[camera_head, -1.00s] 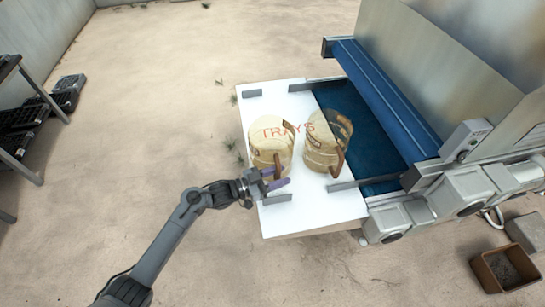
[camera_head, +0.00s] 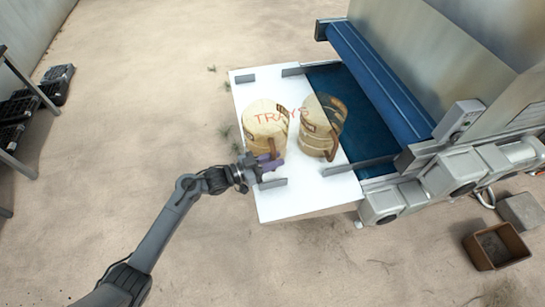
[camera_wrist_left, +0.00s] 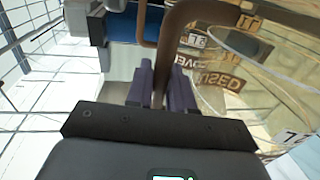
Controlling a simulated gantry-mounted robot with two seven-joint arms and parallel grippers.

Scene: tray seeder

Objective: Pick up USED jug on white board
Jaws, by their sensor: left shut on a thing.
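The USED jug (camera_head: 262,118) is a tan, translucent jug with a brown handle. It stands upright on the left part of the white board (camera_head: 290,200). In the left wrist view, the jug (camera_wrist_left: 262,75) fills the right side, and its label reads USED upside down. My left gripper (camera_head: 270,163) is at the jug's near side. Its purple fingers (camera_wrist_left: 161,80) are shut on the brown handle (camera_wrist_left: 172,45). A second, similar jug (camera_head: 318,135) stands just to the right, at the edge of the blue belt. My right gripper is not in view.
The seeder machine with its blue belt (camera_head: 358,125) and blue bar (camera_head: 375,80) stands to the right. Grey guide brackets (camera_head: 273,183) are on the board. A brown bin (camera_head: 497,245) is on the ground at the lower right.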

